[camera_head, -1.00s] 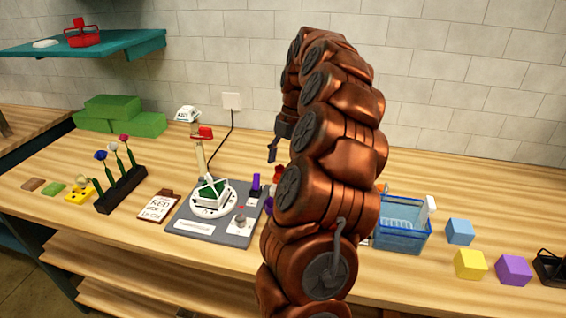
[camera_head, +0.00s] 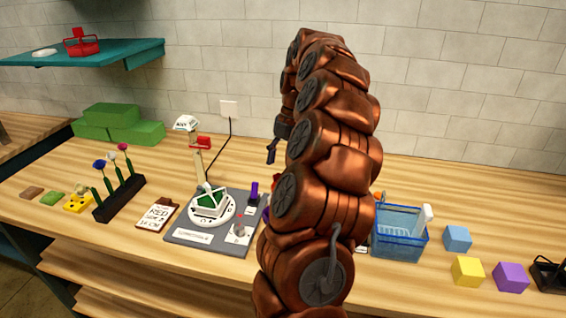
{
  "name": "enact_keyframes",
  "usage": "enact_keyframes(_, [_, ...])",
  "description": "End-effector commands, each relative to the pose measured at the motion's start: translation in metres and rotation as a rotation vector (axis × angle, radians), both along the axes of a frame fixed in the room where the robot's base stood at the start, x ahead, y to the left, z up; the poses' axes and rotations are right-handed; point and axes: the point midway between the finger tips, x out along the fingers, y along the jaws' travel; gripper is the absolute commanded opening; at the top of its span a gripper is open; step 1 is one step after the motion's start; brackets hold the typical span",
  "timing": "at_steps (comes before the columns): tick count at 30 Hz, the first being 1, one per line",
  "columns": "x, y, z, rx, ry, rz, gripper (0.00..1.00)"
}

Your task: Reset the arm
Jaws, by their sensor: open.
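My copper-coloured arm (camera_head: 325,190) is folded upright in the middle of the view and hides part of the table behind it. My gripper (camera_head: 271,154) shows only in part as a dark finger at the left side of the arm, in the air above the table. It is open, and nothing shows in it; the rest of it is hidden by the arm.
The wooden table (camera_head: 160,255) holds a black flower rack (camera_head: 118,198), a clipboard (camera_head: 157,214), a grey station board (camera_head: 190,236), a blue basket (camera_head: 401,245) and coloured cubes (camera_head: 467,271). Green blocks (camera_head: 118,125) lie at the back left. A teal shelf (camera_head: 100,56) is on the wall.

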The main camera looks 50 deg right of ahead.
Motion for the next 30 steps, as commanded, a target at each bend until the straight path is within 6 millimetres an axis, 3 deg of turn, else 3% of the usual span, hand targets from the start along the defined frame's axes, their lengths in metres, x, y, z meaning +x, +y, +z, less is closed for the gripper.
enact_keyframes(6, [0.000, 0.000, 0.000, 0.000, 0.000, 0.000, 0.93])
enact_keyframes(24, [0.000, 0.001, 0.000, 0.000, 0.000, -0.001, 0.93])
enact_keyframes(27, [0.003, 0.010, 0.002, 0.000, 0.006, -0.011, 0.93])
enact_keyframes(30, [0.009, 0.033, 0.008, -0.003, 0.020, -0.045, 0.93])
